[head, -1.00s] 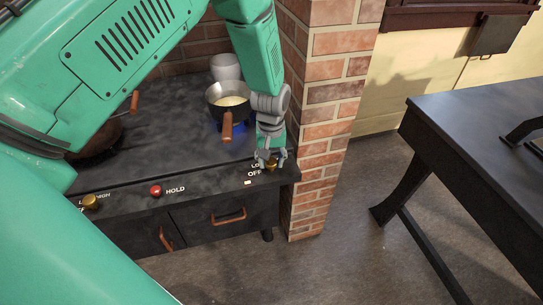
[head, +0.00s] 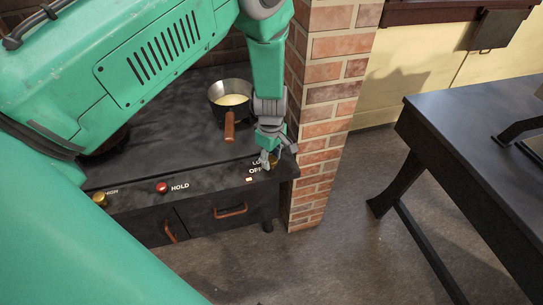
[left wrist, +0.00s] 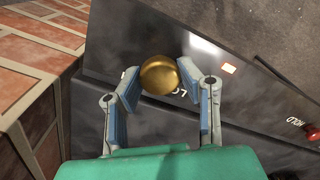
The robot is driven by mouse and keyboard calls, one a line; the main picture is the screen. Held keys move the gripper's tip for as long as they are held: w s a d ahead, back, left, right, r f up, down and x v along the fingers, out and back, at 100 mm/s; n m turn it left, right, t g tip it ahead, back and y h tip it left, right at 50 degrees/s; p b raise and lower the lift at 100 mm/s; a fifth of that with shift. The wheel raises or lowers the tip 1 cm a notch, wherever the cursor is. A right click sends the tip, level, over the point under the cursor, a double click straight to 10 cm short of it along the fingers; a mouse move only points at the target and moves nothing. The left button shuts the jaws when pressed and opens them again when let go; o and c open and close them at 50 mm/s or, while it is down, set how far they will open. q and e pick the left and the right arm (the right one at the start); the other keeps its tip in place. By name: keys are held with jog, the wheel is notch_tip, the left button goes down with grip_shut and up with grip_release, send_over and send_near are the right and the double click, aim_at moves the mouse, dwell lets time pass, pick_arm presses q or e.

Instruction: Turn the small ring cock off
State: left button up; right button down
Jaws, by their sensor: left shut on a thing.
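The small ring cock is a round brass knob (head: 274,162) at the right end of the stove's front edge, beside the LO and OFF lettering. In the left wrist view the knob (left wrist: 159,77) sits between my two fingertips. My left gripper (head: 268,163) is shut on it from above and partly hides it in the head view. The small pan (head: 229,117) with pale yellow contents stands on the stove behind my gripper. No blue flame shows under it. My right gripper is not in view.
A brick pillar (head: 327,110) rises close to the right of my gripper. A red HOLD button (head: 162,187), another brass knob (head: 100,199) and a small lit square (head: 249,179) are on the stove's front. A dark table (head: 470,140) stands right, across clear floor.

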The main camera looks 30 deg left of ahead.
aim_at(272, 159)
pick_arm(q)
jog(key=shift+w+n, duration=0.1)
jog(key=shift+n, duration=0.5)
jog(key=o, duration=1.2)
jog(key=shift+c, duration=0.2)
jog(key=shift+r, duration=0.3)
notch_tip(272, 159, up, 11)
jog(key=shift+r, duration=0.15)
